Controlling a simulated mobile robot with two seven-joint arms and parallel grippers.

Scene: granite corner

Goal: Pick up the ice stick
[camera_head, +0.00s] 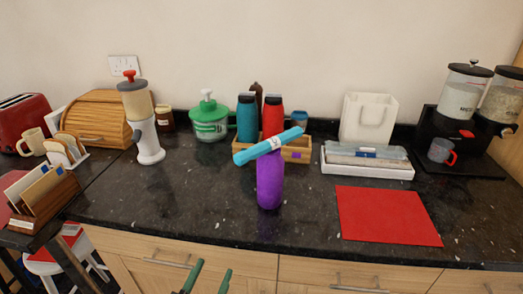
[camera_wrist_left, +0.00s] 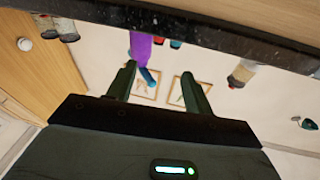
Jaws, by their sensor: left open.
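The ice stick appears to be the light blue stick (camera_head: 268,146), lying slanted across the top of an upright purple bottle-like object (camera_head: 270,183) near the middle of the counter. The stick's right end is higher than its left. In the upside-down left wrist view, the stick (camera_wrist_left: 148,76) and the purple object (camera_wrist_left: 146,48) show beyond my fingers. My left gripper (camera_head: 211,268) is open and empty, low at the counter's front edge, in front and to the left of the purple object. It also shows in the left wrist view (camera_wrist_left: 158,70). My right gripper is not in view.
Behind the stick stands a wooden crate (camera_head: 298,154) with teal and red bottles. A red mat (camera_head: 388,215) lies to the right, below a white tray (camera_head: 367,171). A white dispenser (camera_head: 147,138) stands to the left. The counter around the purple object's front and left is clear.

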